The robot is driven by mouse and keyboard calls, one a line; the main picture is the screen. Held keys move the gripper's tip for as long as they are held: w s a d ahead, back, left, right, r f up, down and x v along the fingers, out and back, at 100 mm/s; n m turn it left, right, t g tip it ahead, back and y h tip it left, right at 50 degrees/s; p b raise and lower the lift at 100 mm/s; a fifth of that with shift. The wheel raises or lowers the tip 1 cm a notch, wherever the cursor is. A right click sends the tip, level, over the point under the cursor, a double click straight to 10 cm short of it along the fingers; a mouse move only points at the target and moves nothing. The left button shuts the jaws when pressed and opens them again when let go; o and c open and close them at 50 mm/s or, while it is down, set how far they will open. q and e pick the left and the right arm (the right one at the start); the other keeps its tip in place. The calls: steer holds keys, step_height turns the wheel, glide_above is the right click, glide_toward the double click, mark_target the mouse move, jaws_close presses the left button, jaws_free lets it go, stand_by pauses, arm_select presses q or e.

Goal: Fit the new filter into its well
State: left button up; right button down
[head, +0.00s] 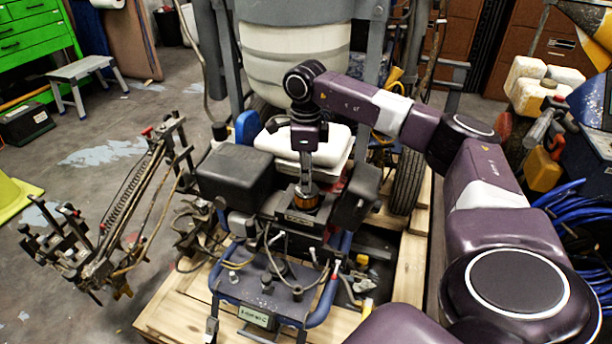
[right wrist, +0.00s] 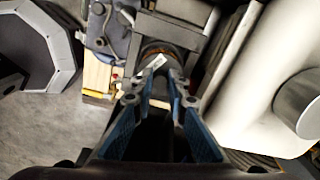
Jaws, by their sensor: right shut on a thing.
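My right gripper (head: 307,185) points down over the middle of the line striper and is shut on the filter (head: 305,200), a small round part with an orange-brown side and a dark top. The filter stands at the dark square-edged housing (head: 300,217) at the machine's centre. How deep it sits in the well cannot be told, as the well's inside is hidden. In the right wrist view the fingers (right wrist: 155,82) close together, with a brown round rim (right wrist: 160,49) just beyond the tips. My left gripper is not in view.
A black box-shaped cover (head: 236,172) stands left of the gripper, and a white tank (head: 322,147) behind it. The striper stands on a wooden pallet (head: 172,315).

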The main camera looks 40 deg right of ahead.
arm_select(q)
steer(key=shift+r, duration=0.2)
arm_select(e)
steer(key=shift+f, duration=0.25)
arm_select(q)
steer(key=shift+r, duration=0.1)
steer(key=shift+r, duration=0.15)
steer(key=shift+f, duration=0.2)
arm_select(e)
steer(key=shift+f, duration=0.1)
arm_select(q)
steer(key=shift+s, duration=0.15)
arm_select(e)
steer(key=shift+f, duration=0.15)
